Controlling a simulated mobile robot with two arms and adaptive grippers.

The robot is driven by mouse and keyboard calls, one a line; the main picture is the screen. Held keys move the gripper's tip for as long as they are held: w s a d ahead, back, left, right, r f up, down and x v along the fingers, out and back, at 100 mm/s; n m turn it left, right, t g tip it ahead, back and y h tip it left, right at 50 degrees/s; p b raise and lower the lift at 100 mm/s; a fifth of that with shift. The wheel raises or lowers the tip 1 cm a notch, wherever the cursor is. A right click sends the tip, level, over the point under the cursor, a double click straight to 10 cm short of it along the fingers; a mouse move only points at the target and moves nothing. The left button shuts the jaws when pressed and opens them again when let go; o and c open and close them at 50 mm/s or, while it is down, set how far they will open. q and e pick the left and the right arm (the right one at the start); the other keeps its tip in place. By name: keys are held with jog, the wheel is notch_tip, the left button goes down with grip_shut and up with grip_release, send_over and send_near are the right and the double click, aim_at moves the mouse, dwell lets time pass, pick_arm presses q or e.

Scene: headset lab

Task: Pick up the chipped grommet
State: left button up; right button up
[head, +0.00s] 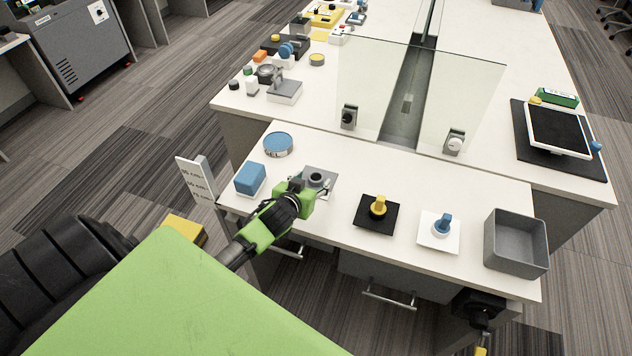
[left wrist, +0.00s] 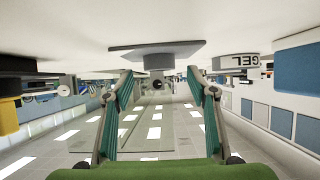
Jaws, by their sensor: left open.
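A dark round ring-like piece (head: 316,177), which looks like the grommet, sits on a grey square plate (head: 330,187) on the near table. No chip can be made out. My left gripper (head: 318,190) is open beside it at its near side, partly covering the plate. In the left wrist view, which looks upside down, the dark piece (left wrist: 157,62) shows under the grey plate (left wrist: 155,48), ahead and between the two spread fingers (left wrist: 158,95). Nothing is between the fingertips. My right gripper cannot be made out.
To the left stand a blue block (head: 250,178) and a blue-topped round tin (head: 278,144). To the right are a yellow knob (head: 378,205) on a black plate, a blue knob (head: 442,224) on a white plate and an empty grey bin (head: 516,265). Clear panels (head: 375,90) stand behind.

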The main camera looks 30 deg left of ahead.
aim_at(315, 177)
pick_arm(q)
jog(key=shift+x, duration=1.5)
jog(key=c, duration=1.2)
jog(key=shift+r, duration=0.15)
